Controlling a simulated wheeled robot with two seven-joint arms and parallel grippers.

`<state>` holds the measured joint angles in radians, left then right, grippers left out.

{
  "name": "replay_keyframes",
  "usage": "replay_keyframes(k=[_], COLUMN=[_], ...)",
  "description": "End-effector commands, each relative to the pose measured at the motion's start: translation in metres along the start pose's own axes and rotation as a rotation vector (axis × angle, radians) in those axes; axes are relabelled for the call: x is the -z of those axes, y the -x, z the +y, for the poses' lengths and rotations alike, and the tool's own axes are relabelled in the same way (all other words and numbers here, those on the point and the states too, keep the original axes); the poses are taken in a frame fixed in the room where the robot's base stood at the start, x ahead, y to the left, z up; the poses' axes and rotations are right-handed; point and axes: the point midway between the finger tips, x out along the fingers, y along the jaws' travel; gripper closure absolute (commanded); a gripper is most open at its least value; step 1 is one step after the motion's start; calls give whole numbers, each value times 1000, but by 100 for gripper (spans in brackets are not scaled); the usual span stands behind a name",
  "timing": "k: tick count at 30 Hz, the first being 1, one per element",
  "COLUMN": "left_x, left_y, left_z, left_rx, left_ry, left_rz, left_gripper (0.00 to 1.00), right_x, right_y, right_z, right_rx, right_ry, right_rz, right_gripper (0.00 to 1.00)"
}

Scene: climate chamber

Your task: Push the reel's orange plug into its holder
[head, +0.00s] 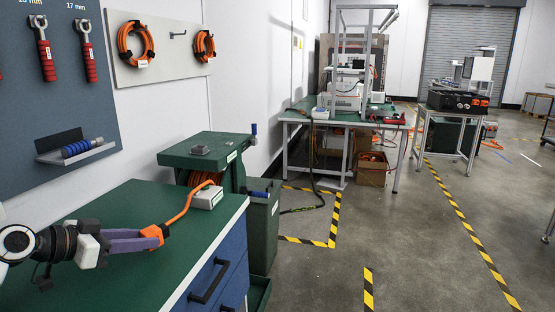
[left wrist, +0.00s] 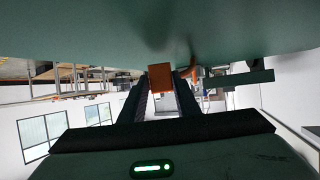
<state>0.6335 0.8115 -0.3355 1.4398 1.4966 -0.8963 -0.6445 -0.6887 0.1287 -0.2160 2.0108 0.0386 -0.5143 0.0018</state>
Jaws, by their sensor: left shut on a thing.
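My left gripper (head: 150,240) comes in from the left, low over the green bench top, with its purple-grey fingers pointing right. It is shut on the orange plug (head: 154,232). In the left wrist view the plug (left wrist: 160,77) sits between the two fingertips. An orange cable (head: 180,208) rises from the plug toward the coiled orange reel (head: 205,178). A white box (head: 207,197) with a label stands at the bench's far right corner, beside the cable; I cannot tell whether it is the holder. The plug is apart from this box. My right gripper is out of view.
A green cart (head: 200,150) stands behind the bench, with a dark green bin (head: 262,225) beside it. A wall panel (head: 165,48) carries orange coils. A blue-handled tool lies on a wall shelf (head: 80,152). The bench top in front of the gripper is clear.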

Motion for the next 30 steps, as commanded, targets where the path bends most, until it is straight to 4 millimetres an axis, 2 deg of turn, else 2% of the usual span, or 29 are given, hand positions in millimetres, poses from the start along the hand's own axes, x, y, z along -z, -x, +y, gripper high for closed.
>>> replay_keyframes(k=[1,13,24,27,30], left_x=[6,27,29,28,27], left_y=[3,13,14,17,27], left_z=[0,0,0,6,23], left_rx=[0,0,0,-8,-30], left_ry=[-1,-1,0,-1,-3], left_rz=[2,2,2,2,6], left_gripper=[100,100,100,100,100], right_x=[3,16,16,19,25], right_y=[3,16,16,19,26], right_z=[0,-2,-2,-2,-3], right_rx=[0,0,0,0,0], right_ry=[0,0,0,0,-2], right_rz=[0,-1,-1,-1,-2], right_gripper=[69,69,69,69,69])
